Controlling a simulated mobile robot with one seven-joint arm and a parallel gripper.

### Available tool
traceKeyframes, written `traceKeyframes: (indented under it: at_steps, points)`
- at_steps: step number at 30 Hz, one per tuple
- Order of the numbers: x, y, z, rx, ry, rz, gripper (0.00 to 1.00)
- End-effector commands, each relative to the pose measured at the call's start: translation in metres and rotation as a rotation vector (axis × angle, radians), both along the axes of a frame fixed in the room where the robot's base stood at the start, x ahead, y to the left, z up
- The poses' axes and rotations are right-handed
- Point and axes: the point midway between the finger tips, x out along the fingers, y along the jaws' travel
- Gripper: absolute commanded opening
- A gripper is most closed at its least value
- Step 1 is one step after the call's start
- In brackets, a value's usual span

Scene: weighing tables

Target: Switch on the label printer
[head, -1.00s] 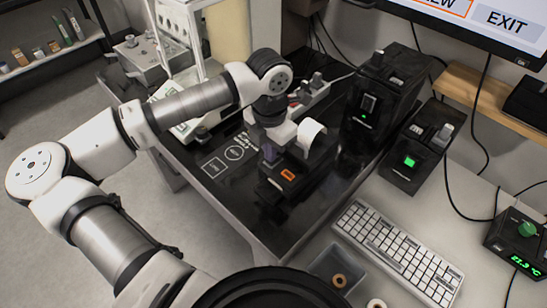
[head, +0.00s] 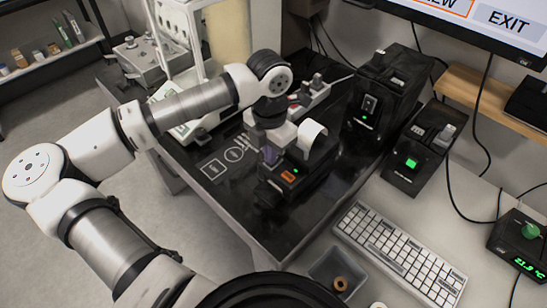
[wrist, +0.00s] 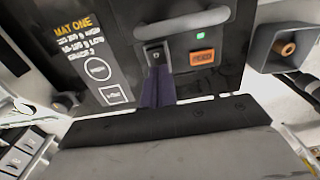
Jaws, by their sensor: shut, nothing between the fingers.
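The label printer (head: 308,180) is a low black box with a white paper roll (head: 313,134), on the dark table in the head view. In the wrist view its front shows a rocker switch (wrist: 154,50), a lit green light (wrist: 201,34) and an orange display (wrist: 203,57). My gripper (head: 268,160) is shut and empty, over the left of the printer's front. In the wrist view its dark purple fingers (wrist: 157,72) reach the lower edge of the switch and partly cover it. I cannot tell whether they touch it.
A tall black device (head: 383,92) and a smaller green-lit box (head: 420,150) stand right of the printer. A keyboard (head: 400,252) and a small grey tray (head: 325,268) are in front. A glass-sided balance (head: 180,50) stands behind my arm. The printed mat (head: 222,160) lies left.

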Motion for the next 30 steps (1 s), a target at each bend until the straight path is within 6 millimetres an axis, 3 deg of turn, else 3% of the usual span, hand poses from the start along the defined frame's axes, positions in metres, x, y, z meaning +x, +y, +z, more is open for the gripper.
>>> traceKeyframes:
  at_steps: [21, 30]
  points:
    - [0.000, 0.000, 0.060, 0.001, -0.001, 0.000, 0.00]
    - [0.000, 0.000, 0.064, 0.001, -0.001, 0.000, 0.00]
